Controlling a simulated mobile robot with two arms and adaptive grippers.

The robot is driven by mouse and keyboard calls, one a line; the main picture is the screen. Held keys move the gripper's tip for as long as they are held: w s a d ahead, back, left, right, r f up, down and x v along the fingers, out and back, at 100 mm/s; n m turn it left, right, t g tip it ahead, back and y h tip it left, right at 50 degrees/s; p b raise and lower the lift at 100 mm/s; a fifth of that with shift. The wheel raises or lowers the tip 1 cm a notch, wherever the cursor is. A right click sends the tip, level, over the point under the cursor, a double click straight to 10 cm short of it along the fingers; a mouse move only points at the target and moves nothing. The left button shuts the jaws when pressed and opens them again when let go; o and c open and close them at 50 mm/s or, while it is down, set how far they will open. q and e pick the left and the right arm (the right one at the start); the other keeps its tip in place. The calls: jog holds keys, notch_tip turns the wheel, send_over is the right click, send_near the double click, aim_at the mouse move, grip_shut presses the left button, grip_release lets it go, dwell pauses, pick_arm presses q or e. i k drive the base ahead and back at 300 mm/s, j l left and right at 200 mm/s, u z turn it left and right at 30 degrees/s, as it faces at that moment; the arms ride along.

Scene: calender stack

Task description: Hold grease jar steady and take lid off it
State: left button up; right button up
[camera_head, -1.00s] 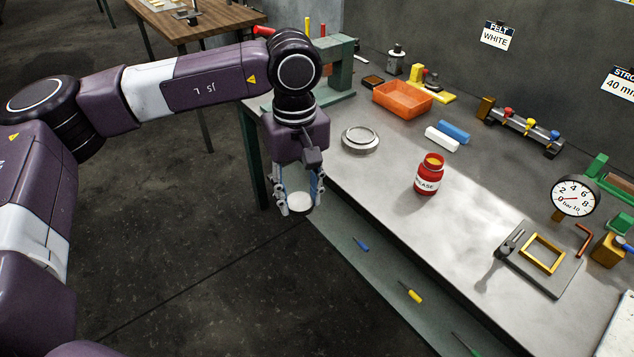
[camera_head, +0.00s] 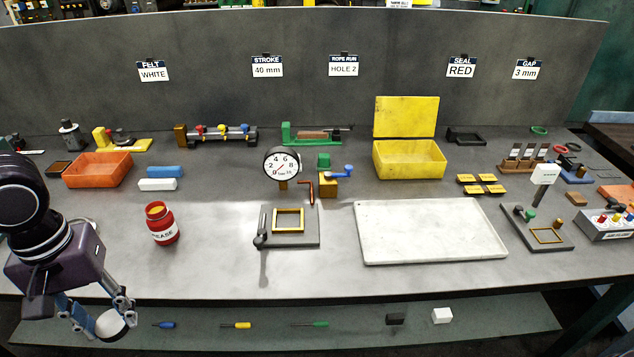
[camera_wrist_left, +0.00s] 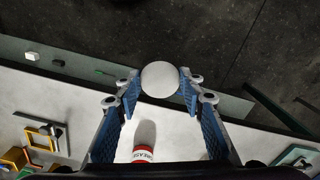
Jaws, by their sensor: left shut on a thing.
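The red grease jar (camera_head: 162,226) stands upright on the workbench at the left, its top open with yellow inside. It also shows at the lower edge of the wrist view (camera_wrist_left: 142,154). My left gripper (camera_head: 104,324) is shut on a round white lid (camera_head: 111,324). It holds the lid off the jar, by the bench's front edge, to the jar's lower left in the head view. The wrist view shows the lid (camera_wrist_left: 160,79) between the blue-padded fingertips. My right gripper is in neither view.
Behind the jar are an orange bin (camera_head: 97,170) and white (camera_head: 157,184) and blue (camera_head: 165,171) blocks. A gauge (camera_head: 282,162), a framed plate (camera_head: 302,238) and a white tray (camera_head: 430,250) stand to the right. The lower shelf (camera_head: 280,342) holds small tools. Bench around the jar is clear.

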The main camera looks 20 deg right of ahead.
aim_at(161, 223)
jog(key=i+l+z, duration=0.15)
jog(key=i+z, duration=0.6)
jog(key=i, duration=0.1)
